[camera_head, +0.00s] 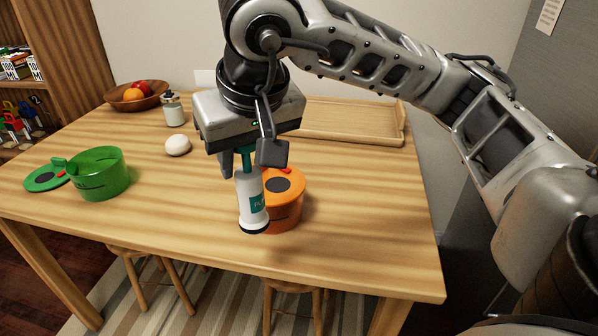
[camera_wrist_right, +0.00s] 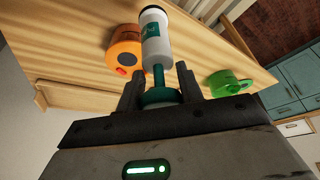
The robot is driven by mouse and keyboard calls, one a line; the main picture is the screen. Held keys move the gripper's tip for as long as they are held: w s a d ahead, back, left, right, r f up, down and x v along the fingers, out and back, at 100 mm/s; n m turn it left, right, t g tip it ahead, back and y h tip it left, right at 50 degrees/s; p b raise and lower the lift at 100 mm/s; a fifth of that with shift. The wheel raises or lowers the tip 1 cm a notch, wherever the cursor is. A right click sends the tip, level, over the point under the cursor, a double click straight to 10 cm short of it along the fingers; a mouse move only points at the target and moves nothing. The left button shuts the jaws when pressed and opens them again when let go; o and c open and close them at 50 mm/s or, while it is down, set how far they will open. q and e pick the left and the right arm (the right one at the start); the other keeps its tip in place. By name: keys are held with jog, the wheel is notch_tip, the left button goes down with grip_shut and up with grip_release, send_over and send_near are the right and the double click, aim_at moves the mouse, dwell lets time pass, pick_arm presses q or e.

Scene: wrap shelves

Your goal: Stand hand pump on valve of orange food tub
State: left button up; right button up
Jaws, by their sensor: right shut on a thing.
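The hand pump (camera_head: 247,195) has a white body, a teal label, a dark base and a teal handle. My right gripper (camera_head: 248,158) is shut on its handle and holds the pump nearly upright, base down. In the head view the pump overlaps the left side of the orange food tub (camera_head: 290,210), and its base appears in front of the tub, not over the lid. The lid carries a dark disc and a red valve (camera_head: 286,170), partly hidden by the gripper. The right wrist view shows the pump (camera_wrist_right: 155,38) beside the tub (camera_wrist_right: 120,45). My left gripper is out of view.
A green tub (camera_head: 100,178) and its green lid (camera_head: 45,179) are at the left. A white round object (camera_head: 177,145), a small jar (camera_head: 173,112) and a fruit bowl (camera_head: 135,98) stand farther back. A wooden tray (camera_head: 350,120) lies behind. The table front is clear.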

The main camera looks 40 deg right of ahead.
jog(key=shift+m, duration=0.5)
jog(key=r, duration=0.3)
jog(key=s+r, duration=0.1)
jog(key=r, duration=0.2)
jog(key=r+p, duration=0.1)
jog(key=r, duration=0.3)
jog(key=shift+s+d, duration=0.2)
jog(key=shift+d, duration=0.15)
jog(key=shift+d+r, duration=0.15)
jog(key=shift+r, duration=0.05)
pick_arm(q)
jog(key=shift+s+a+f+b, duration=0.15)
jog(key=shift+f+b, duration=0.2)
jog(key=shift+b, duration=0.45)
pick_arm(e)
jog(key=w+d+f, duration=0.9)
jog(key=w+f, duration=0.1)
jog(key=f, duration=0.2)
jog(key=shift+f+h, duration=0.3)
jog(key=shift+f, duration=0.1)
jog(key=shift+d, duration=0.1)
jog(key=shift+f, duration=0.15)
jog(key=o, duration=1.3)
